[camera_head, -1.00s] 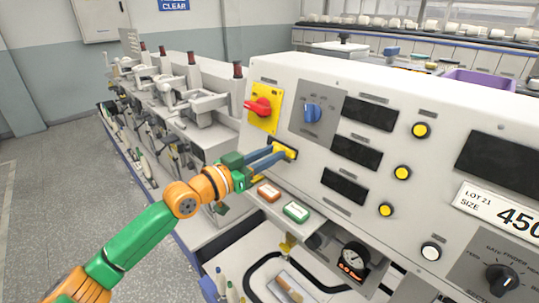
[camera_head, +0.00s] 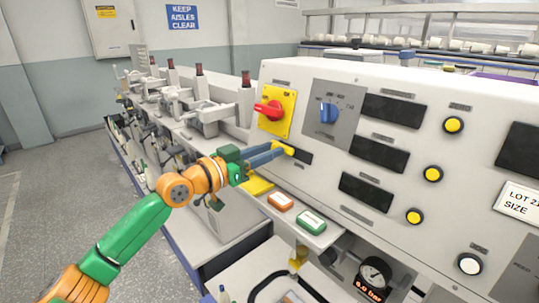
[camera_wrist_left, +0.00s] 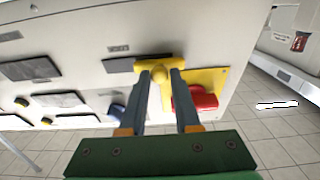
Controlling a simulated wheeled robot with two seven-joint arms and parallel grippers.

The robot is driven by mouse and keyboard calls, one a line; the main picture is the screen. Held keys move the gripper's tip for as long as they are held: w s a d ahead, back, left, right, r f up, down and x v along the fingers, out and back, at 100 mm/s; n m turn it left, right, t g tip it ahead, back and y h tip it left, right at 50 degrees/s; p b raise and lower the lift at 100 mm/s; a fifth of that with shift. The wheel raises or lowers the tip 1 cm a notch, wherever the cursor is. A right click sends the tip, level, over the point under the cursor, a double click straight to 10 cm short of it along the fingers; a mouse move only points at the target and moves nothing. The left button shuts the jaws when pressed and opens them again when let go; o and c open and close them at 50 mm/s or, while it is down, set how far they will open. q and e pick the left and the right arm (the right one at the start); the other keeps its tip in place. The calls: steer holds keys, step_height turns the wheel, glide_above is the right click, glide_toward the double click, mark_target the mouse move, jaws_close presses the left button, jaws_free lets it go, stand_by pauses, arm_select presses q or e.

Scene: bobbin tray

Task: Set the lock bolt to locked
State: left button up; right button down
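The lock bolt (camera_head: 289,150) is a yellow piece with a knob, set at a dark slot (camera_head: 302,157) in the pale machine panel. The slot shows to the right of the bolt in the head view. In the left wrist view the bolt's knob (camera_wrist_left: 159,74) lies between the blue-grey fingertips of my left gripper (camera_wrist_left: 162,84), with a yellow crosspiece just beyond them. The fingers appear closed on the knob, though the contact faces are hidden. In the head view the left gripper (camera_head: 277,153) reaches in from the left. My right gripper is out of view.
Above the bolt are a red rotary switch (camera_head: 268,110) on a yellow plate and a blue knob (camera_head: 328,113). Spindle units (camera_head: 205,110) stand to the left.

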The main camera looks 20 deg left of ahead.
arm_select(q)
steer(key=o, duration=0.3)
steer(key=shift+a, duration=0.15)
steer(key=shift+w+a, duration=0.1)
steer(key=shift+a, duration=0.05)
steer(key=b+v, duration=0.3)
steer(key=v, duration=0.4)
steer(key=shift+b, duration=0.3)
